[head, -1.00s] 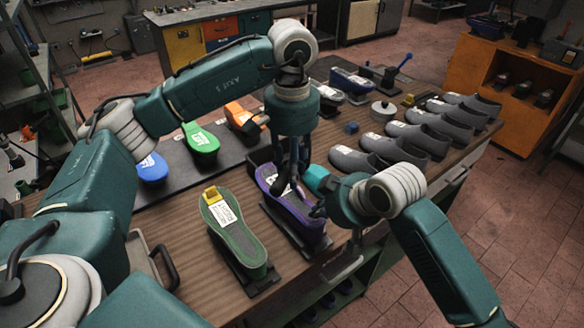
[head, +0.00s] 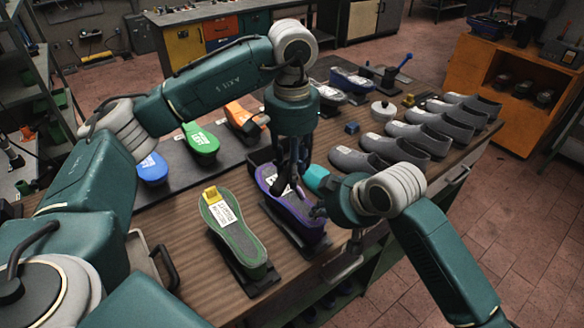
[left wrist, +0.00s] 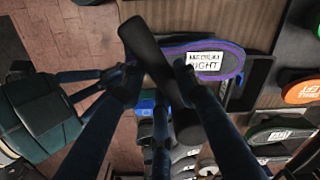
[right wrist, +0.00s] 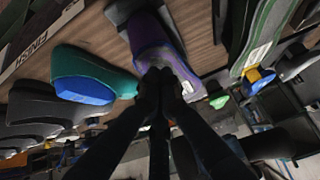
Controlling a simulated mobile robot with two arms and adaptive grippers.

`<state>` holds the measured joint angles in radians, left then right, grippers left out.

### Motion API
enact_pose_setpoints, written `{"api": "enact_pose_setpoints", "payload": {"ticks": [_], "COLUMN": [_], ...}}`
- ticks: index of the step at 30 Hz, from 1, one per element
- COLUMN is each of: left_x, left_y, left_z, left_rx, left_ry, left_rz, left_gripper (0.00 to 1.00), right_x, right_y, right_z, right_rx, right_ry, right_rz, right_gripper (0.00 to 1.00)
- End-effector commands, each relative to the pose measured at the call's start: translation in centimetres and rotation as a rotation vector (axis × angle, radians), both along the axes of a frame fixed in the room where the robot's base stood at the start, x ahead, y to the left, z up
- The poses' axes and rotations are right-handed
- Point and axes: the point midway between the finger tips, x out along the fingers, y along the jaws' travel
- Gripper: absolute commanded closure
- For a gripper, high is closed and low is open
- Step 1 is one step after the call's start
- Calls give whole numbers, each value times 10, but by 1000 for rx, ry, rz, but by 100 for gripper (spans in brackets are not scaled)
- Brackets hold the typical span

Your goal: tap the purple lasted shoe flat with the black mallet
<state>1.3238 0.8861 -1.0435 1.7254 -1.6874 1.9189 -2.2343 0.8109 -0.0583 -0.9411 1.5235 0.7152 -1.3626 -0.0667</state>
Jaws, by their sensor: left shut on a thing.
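The purple lasted shoe (head: 305,218) lies sole up on a black stand at the bench's front edge, with a white label on its sole. The label reads MEDIUM RIGHT in the left wrist view, where the purple rim (left wrist: 232,62) shows. My left gripper (head: 287,181) is over the shoe, shut on the black mallet (left wrist: 160,70). The mallet crosses in front of the shoe there; whether it touches cannot be told. My right gripper (head: 320,208) is at the shoe's near right side. In the right wrist view its fingers (right wrist: 160,80) are together against the purple shoe's end (right wrist: 150,35).
A green shoe (head: 232,225) with a yellow block on it stands on a stand to the left. Blue, green and orange shoes sit on a dark mat behind. A teal item (head: 316,178) is close by my grippers. Several grey shoes (head: 420,138) line the right side.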

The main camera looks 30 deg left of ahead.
Motion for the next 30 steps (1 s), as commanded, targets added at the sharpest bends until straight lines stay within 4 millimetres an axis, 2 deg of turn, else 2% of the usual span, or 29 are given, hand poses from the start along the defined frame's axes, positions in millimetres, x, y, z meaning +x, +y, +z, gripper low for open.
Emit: {"api": "enact_pose_setpoints", "payload": {"ticks": [30], "left_x": [1], "left_y": [0], "left_z": [1], "left_rx": [-1], "left_ry": [-3], "left_rz": [0], "left_gripper": [99], "right_x": [0], "right_y": [0], "right_z": [-13], "right_rx": [0], "right_ry": [1], "right_rz": [-1], "right_gripper": [100]}}
